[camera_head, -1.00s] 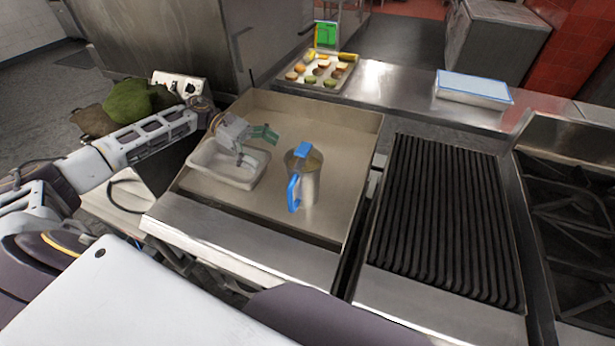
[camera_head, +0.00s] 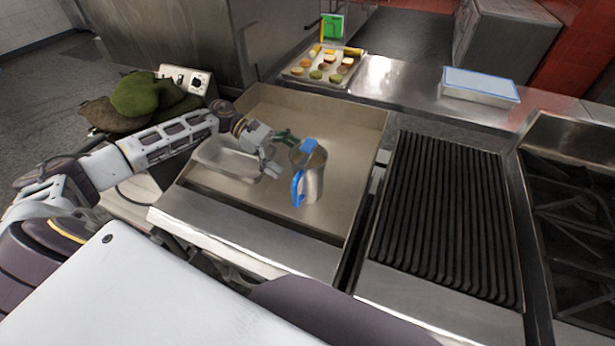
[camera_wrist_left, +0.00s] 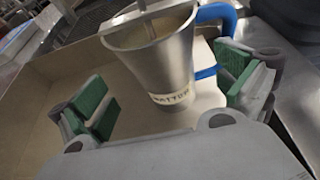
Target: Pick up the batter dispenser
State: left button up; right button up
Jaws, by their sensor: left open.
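The batter dispenser (camera_head: 312,180) is a metal, funnel-like vessel with a blue handle (camera_head: 297,188) and a blue top piece. It stands upright on the flat griddle. My left gripper (camera_head: 282,153) is open just to its left, with its fingers pointing toward it. In the left wrist view the dispenser (camera_wrist_left: 158,60) stands ahead, between and beyond the green-padded fingers of the gripper (camera_wrist_left: 165,98); the right finger is close to the blue handle (camera_wrist_left: 215,14). I cannot tell whether a finger touches it. My right gripper is not in view.
A clear plastic tub (camera_head: 222,160) sits on the griddle (camera_head: 345,125) under my left wrist. A ribbed grill (camera_head: 440,220) lies to the right. Green and brown cloths (camera_head: 140,97) lie at left.

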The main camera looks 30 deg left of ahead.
aim_at(311, 171)
pick_arm(q)
jog(key=shift+x, duration=1)
jog(key=shift+d+f, duration=0.1)
jog(key=shift+d, duration=0.25)
jog(key=shift+d+f, duration=0.1)
jog(key=shift+d+p, duration=0.3)
jog(key=shift+p, duration=0.05)
jog(key=shift+d+f+p, duration=0.25)
jog(key=shift+d+p, duration=0.1)
jog(key=shift+d, duration=0.3)
jog(key=shift+p+x, duration=0.45)
jog(key=shift+x, duration=0.75)
jog(key=shift+d+f, duration=0.25)
jog(key=shift+d, duration=0.1)
jog(key=shift+c, duration=0.7)
jog(key=c, duration=1.2)
jog(key=shift+w+r, duration=0.1)
jog(key=shift+c, duration=1)
pick_arm(e)
jog(key=shift+s+a+r, duration=0.95)
jog(key=shift+a+r, duration=0.1)
jog(key=shift+r, duration=0.15)
